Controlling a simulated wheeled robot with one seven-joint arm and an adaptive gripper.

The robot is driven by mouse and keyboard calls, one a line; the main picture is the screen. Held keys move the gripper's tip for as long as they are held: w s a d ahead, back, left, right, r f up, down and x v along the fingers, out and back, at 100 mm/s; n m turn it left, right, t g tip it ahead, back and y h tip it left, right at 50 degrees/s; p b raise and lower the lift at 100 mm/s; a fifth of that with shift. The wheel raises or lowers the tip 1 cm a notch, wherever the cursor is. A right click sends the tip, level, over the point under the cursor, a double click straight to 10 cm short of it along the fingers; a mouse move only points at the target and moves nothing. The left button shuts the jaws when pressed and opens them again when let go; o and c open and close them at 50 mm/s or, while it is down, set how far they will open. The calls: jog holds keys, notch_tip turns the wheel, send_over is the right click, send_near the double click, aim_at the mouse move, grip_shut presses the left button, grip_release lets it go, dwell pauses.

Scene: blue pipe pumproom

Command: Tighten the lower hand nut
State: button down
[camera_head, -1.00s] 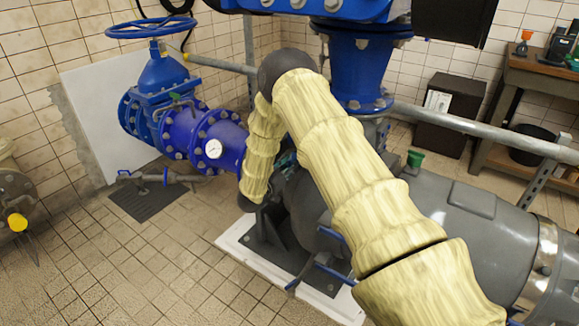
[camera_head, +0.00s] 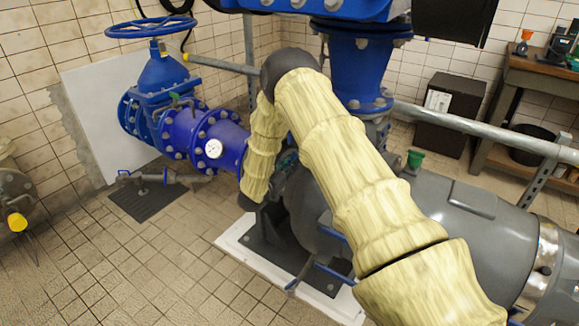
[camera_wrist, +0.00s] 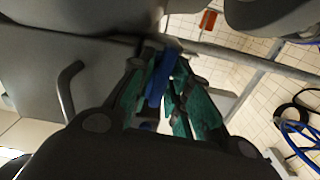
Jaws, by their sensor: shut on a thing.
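In the wrist view my gripper (camera_wrist: 164,72) has its teal fingers closed around a narrow blue piece (camera_wrist: 158,80). I take this piece to be the lower hand nut; its ends are partly hidden by the fingers. It sits close against a grey pump body (camera_wrist: 80,45). In the head view my arm covers most of the gripper and the nut, beside the grey pump (camera_head: 450,215). I cannot tell from there how far the nut is turned.
A curved dark handle (camera_wrist: 68,88) stands left of the gripper in the wrist view. A grey rail (camera_head: 480,130) runs behind the pump. Tiled floor is clear at front left.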

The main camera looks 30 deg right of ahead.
jog(key=m+b, duration=0.1)
jog(key=m, duration=0.3)
jog(key=shift+s+d+f, duration=0.1)
jog(key=shift+f, duration=0.05)
jog(key=m+b, duration=0.1)
jog(key=m, duration=0.3)
jog(key=shift+s+f+m+b, duration=0.15)
jog(key=shift+m+b, duration=0.15)
jog(key=shift+b, duration=0.1)
jog(key=shift+s+f+m+b, duration=0.1)
jog(key=shift+m+b, duration=0.95)
jog(key=shift+m, duration=1.05)
jog(key=shift+f+m+b, duration=0.1)
jog(key=shift+m+b, duration=0.9)
jog(key=shift+m, duration=1.1)
jog(key=c, duration=1.5)
grip_release()
jog(key=shift+d+r, duration=0.1)
